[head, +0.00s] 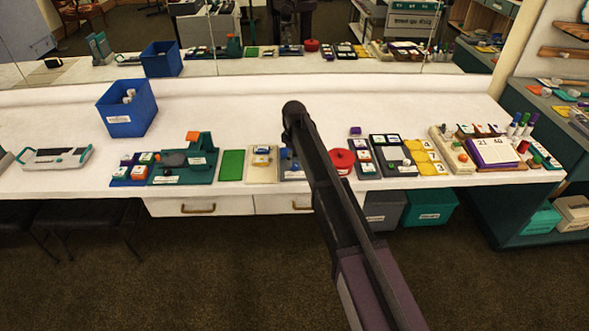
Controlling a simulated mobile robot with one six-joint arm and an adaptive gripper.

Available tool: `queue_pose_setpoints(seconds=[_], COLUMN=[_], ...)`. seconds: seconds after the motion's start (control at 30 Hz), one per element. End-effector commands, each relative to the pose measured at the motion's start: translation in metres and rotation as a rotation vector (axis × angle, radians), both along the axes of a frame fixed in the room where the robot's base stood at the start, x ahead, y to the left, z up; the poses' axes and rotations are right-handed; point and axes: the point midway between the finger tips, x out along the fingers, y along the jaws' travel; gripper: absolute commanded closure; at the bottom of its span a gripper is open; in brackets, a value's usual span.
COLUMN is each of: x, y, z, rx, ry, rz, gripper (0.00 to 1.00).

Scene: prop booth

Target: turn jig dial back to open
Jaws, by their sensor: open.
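A teal jig base (203,170) with a white label stands on the front left part of the white table. A dark grey round disc (173,158) on it looks like the dial. How far the dial is turned is too small to tell. My arm rises from the lower right to a dark joint over the table, well right of the jig. I cannot make out my gripper in this view.
A green mat (232,165) and a red round pot (341,161) lie to the right.

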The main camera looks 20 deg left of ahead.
Motion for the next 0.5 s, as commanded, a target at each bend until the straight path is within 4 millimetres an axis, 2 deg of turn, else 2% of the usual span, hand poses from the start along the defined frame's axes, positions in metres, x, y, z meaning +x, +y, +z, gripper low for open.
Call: queue_pose_setpoints(seconds=[0.03, 0.2, 0.5], x=[0.000, 0.000, 0.000], y=[0.000, 0.000, 0.000], z=[-0.008, -0.020, -0.032], rx=[0.000, 0.000, 0.000], ry=[0.000, 0.000, 0.000], rz=[0.000, 0.000, 0.000], gripper=[0.21, 0.21, 0.21])
